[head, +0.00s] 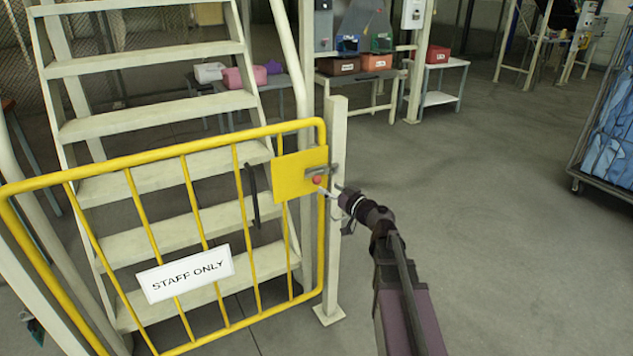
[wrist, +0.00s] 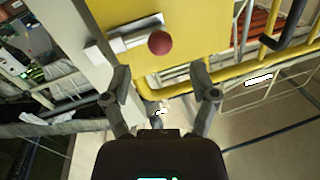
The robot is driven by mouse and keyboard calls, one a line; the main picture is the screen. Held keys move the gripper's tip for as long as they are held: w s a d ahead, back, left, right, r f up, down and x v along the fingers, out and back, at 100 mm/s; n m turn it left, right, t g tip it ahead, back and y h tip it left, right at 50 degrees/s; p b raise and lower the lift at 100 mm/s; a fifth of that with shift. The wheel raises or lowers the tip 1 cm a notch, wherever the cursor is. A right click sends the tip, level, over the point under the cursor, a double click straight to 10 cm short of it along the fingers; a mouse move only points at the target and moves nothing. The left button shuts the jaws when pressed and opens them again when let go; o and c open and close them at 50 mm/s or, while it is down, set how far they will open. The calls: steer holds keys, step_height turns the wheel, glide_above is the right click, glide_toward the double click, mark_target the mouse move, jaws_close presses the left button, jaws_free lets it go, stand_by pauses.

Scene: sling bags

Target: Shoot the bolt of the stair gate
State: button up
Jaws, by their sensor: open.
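The yellow stair gate (head: 187,180) stands across the foot of the stairs, its free edge beside a cream post (head: 334,235). A yellow plate (head: 290,178) at the gate's upper corner carries a grey bolt (head: 318,170) with a red knob (head: 317,180). In the wrist view the knob (wrist: 160,42) sits on the plate (wrist: 205,22), and the bolt (wrist: 130,38) points toward the post (wrist: 78,35). I cannot tell whether its tip is inside the post's bracket. My gripper (wrist: 159,78) is open and empty, its fingertips just short of the knob and either side of it.
A dark handle (head: 251,195) and a "STAFF ONLY" sign (head: 186,274) are on the gate. Cream stairs (head: 165,115) rise behind it. Benches with bins (head: 376,62) stand at the back, and a caged trolley (head: 610,125) at the right. The floor between is clear.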

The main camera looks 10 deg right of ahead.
mark_target(317, 181)
steer(key=shift+x, duration=3.1)
jaws_close()
